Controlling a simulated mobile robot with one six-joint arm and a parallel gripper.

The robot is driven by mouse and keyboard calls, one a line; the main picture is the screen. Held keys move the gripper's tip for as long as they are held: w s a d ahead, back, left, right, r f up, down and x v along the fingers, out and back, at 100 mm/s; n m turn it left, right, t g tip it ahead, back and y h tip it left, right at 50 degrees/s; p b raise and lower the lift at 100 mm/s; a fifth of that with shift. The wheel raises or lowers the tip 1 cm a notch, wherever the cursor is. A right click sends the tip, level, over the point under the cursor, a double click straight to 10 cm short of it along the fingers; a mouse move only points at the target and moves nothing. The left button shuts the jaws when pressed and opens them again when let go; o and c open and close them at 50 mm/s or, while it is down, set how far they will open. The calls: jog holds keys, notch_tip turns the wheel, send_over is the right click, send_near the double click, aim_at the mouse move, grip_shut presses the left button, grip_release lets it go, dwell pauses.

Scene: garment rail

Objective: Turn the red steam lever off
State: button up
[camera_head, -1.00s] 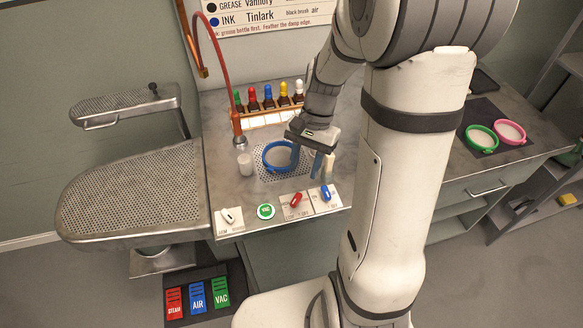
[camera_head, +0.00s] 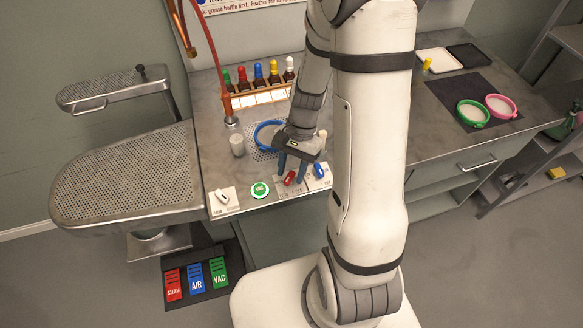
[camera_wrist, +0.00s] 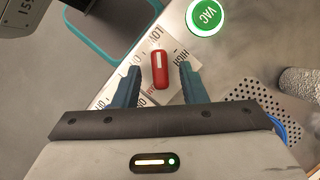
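The red lever (camera_head: 289,178) stands on its white label plate at the front edge of the bench. In the wrist view the red lever (camera_wrist: 160,69) lies between my two fingertips, with a gap on each side.
The blue lever (camera_head: 319,171) is close on the right. The green VAC button (camera_head: 260,190) and a white lever (camera_head: 222,196) are on the left. A blue ring (camera_head: 266,135) lies on a perforated plate behind. Red, blue and green pedals (camera_head: 196,278) are on the floor.

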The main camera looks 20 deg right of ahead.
jog(key=shift+c, duration=0.4)
grip_shut()
jog(key=shift+n, duration=0.3)
jog(key=n, duration=0.1)
jog(key=n+h, duration=0.1)
jog(key=n, duration=0.1)
jog(key=n+g, duration=0.1)
jog(key=shift+w+a+h, duration=0.15)
jog(key=shift+a+h, duration=0.1)
jog(key=shift+h, duration=0.05)
jog(key=shift+a+n+h+b, duration=0.15)
jog(key=shift+n+h, duration=0.25)
jog(key=shift+n, duration=0.65)
jog(key=shift+n+h+b, duration=0.15)
jog(key=shift+n+h, duration=0.25)
jog(key=shift+n, duration=0.65)
jog(key=shift+o, duration=0.4)
grip_release()
